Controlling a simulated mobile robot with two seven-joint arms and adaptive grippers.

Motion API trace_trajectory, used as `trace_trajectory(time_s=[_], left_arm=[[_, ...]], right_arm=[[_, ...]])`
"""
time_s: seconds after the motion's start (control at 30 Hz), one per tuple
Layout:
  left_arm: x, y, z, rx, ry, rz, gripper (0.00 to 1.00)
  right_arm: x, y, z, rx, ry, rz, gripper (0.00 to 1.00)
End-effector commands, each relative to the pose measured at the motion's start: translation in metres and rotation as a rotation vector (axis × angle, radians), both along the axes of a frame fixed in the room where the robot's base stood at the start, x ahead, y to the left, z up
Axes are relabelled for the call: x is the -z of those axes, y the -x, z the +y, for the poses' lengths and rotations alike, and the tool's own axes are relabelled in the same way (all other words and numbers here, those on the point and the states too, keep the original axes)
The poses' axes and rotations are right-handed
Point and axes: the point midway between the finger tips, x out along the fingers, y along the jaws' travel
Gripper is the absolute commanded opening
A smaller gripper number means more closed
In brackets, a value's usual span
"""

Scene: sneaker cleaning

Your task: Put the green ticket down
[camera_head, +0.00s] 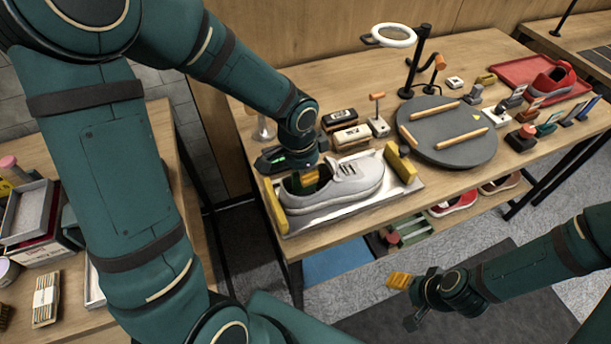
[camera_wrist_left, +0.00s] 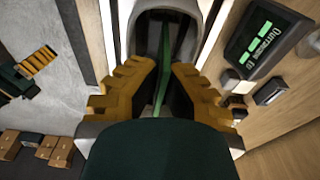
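The green ticket (camera_wrist_left: 165,55) shows edge-on as a thin strip in the left wrist view, in front of the dark opening of the grey sneaker (camera_head: 352,181). The sneaker sits in a pale tray (camera_head: 405,184) with yellow end blocks. My left gripper (camera_wrist_left: 160,70) is over the sneaker's opening. In the head view the ticket is hard to make out beside the fingers. My right gripper (camera_head: 402,284) hangs in front of the table, away from the sneaker; its finger gap is unclear.
A dark display with green text (camera_wrist_left: 263,45) stands close beside the sneaker. Small boxes (camera_head: 352,137) and a round grey turntable (camera_head: 446,130) with wooden bars lie on the table (camera_head: 262,102). A red tray (camera_head: 512,70) holds a red shoe at the far right.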

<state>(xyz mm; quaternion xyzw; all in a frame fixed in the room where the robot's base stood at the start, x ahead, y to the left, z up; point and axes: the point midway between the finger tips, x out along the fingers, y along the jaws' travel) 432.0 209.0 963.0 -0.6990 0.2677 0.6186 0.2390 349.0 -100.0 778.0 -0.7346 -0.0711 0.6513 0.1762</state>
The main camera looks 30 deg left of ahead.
Motion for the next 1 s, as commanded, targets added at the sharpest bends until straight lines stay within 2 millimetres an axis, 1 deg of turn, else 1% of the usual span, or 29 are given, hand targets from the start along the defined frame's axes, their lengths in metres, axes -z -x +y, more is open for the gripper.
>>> trace_trajectory(time_s=[0.03, 0.07, 0.27, 0.43, 0.5, 0.53, 0.87, 0.93, 1.0], left_arm=[[0.007, 0.0, 0.0, 0.001, 0.0, 0.001, 0.0], [0.008, 0.0, 0.0, 0.002, 0.001, 0.001, 0.0], [0.006, 0.0, 0.0, 0.002, 0.0, -0.002, 0.0], [0.011, 0.0, 0.0, 0.001, 0.001, -0.001, 0.0], [0.01, 0.0, 0.0, 0.001, 0.001, -0.001, 0.28], [0.009, 0.0, 0.0, 0.001, 0.001, -0.001, 0.34], [0.008, 0.0, 0.0, 0.001, 0.001, -0.001, 0.34], [0.004, 0.0, 0.0, 0.001, 0.001, -0.001, 0.34], [-0.004, 0.0, 0.001, -0.001, 0.0, -0.003, 0.34]], right_arm=[[0.003, 0.001, 0.0, -0.001, 0.0, 0.001, 0.61], [0.003, 0.001, 0.0, -0.002, 0.0, 0.002, 0.61], [0.002, 0.001, 0.0, -0.002, 0.0, 0.002, 0.61], [0.006, 0.002, 0.0, -0.003, -0.001, 0.004, 0.61], [0.005, 0.002, 0.0, -0.003, 0.0, 0.004, 0.61], [0.005, 0.002, 0.0, -0.003, 0.0, 0.004, 0.61], [0.003, 0.001, 0.0, -0.002, 0.0, 0.003, 0.61], [0.0, 0.001, 0.0, -0.001, 0.0, 0.002, 0.61], [-0.002, 0.0, 0.0, 0.0, 0.0, 0.0, 0.61]])
